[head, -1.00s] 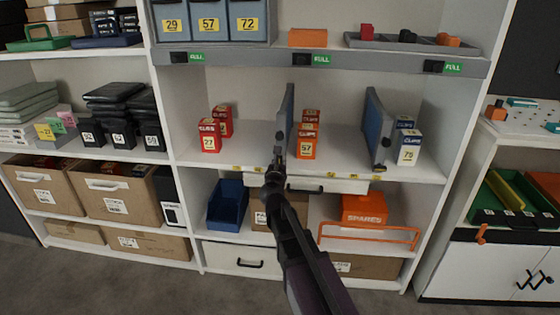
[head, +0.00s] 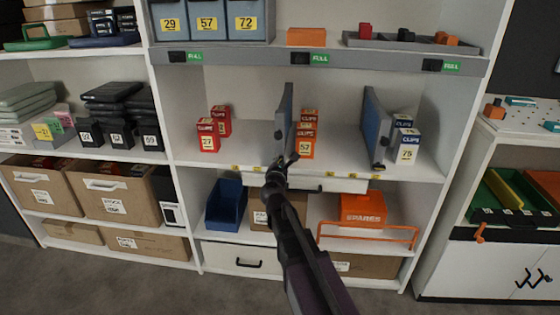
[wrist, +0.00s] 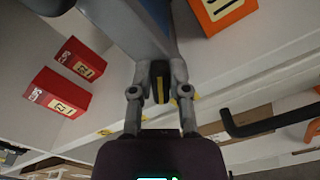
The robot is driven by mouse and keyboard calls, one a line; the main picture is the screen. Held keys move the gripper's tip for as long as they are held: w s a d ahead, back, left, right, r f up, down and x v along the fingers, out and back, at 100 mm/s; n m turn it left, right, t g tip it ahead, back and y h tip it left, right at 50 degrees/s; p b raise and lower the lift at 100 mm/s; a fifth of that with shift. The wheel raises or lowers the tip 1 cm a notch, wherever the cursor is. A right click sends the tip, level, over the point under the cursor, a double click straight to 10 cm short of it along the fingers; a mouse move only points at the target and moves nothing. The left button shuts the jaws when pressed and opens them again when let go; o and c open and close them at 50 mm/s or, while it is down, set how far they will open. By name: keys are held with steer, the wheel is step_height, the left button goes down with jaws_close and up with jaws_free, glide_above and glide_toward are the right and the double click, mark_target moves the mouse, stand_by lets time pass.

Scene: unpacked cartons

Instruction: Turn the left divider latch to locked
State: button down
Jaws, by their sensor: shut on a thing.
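The left divider (head: 284,118) is a grey-blue upright panel on the middle shelf, between red and orange clip boxes. Its latch (wrist: 160,80) is a dark piece with a yellow stripe at the divider's front end. In the wrist view my gripper (wrist: 159,88) has one finger on each side of the latch and is shut on it. In the head view my gripper (head: 283,165) is at the shelf's front edge, and my arm hides most of the latch there. The latch's exact setting cannot be read.
Red boxes (head: 208,136) stand left of the divider and orange boxes (head: 305,140) close on its right. A second divider (head: 376,128) with a dark latch stands further right. A white drawer with a black handle (head: 305,188) lies just below the shelf edge.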

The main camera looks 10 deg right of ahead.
steer(key=m, duration=0.5)
steer(key=shift+d+f+m, duration=0.2)
steer(key=shift+m, duration=0.1)
steer(key=m, duration=0.3)
steer(key=m+b, duration=0.1)
steer(key=m, duration=0.1)
steer(key=shift+s+f+m, duration=0.1)
steer(key=shift+f+m, duration=0.15)
steer(key=shift+m, duration=0.05)
steer(key=c, duration=0.6)
jaws_free()
steer(key=shift+d, duration=0.1)
steer(key=v, duration=1.2)
